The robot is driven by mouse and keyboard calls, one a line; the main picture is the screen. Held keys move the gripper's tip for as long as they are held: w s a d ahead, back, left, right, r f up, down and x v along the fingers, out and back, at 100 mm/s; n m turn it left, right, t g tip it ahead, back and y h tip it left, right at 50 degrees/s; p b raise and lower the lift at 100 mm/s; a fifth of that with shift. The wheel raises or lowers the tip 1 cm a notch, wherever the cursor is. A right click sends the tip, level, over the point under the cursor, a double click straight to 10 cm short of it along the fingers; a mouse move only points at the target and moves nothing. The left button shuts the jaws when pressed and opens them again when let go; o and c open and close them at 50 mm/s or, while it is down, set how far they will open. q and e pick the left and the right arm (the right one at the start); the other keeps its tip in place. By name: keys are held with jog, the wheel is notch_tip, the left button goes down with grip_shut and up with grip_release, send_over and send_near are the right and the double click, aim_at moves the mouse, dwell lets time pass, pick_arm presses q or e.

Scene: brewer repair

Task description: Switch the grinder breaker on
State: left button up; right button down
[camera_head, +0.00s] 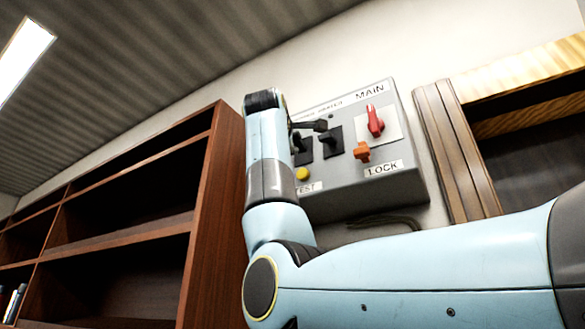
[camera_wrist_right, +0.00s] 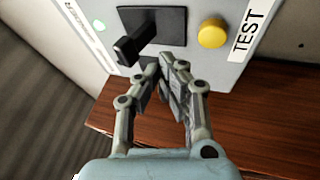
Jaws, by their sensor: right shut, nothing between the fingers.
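The grey control panel (camera_head: 385,190) hangs on the wall. It carries two black breaker switches, the left one (camera_head: 302,152) partly covered by my right arm and the other (camera_head: 332,143) beside it. In the right wrist view, a black breaker (camera_wrist_right: 165,22) has its lever sticking out (camera_wrist_right: 130,46). A white label (camera_wrist_right: 82,18) beside it is only partly legible. My right gripper (camera_wrist_right: 163,66) is shut and empty, its fingertips just beside the lever; I cannot tell whether they touch it. In the head view it is small, in front of the panel (camera_head: 318,125). My left gripper is out of view.
The panel also has a red MAIN switch (camera_head: 375,122), an orange LOCK knob (camera_head: 362,152) and a yellow TEST button (camera_head: 302,174), also in the wrist view (camera_wrist_right: 212,33). Brown shelving (camera_head: 110,225) stands left; a wooden frame (camera_head: 455,150) is right.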

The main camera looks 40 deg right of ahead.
jog(key=s+a, duration=0.2)
jog(key=a, duration=0.4)
jog(key=shift+s+a, duration=0.25)
jog(key=shift+s, duration=0.15)
dwell(0.3)
